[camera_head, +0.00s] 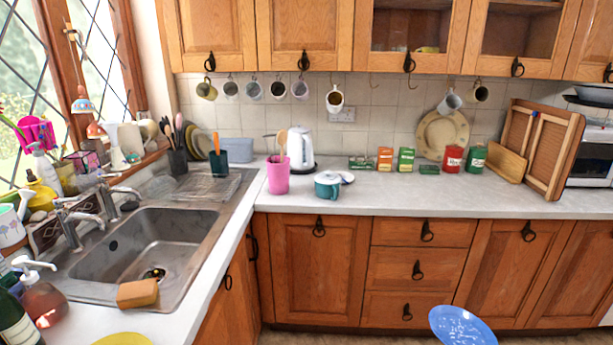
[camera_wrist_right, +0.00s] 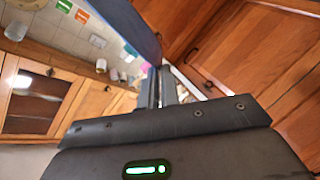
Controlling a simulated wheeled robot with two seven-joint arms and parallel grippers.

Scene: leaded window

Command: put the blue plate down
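The blue plate (camera_head: 461,327) shows at the bottom right of the head view, in front of the lower cabinets and below counter height. The frame's lower edge cuts it off. In the right wrist view the plate (camera_wrist_right: 130,24) is a dark blue, tilted edge-on shape reaching down to the fingertips. My right gripper (camera_wrist_right: 160,80) is shut on its rim. The head view shows neither gripper; my left gripper is out of view.
The counter (camera_head: 420,196) has free room in front of the tins. A teal pot (camera_head: 327,186), a pink cup (camera_head: 278,177) and a white kettle (camera_head: 300,148) stand on it. The sink (camera_head: 150,245) is at left, with a sponge (camera_head: 137,293) on its front edge.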

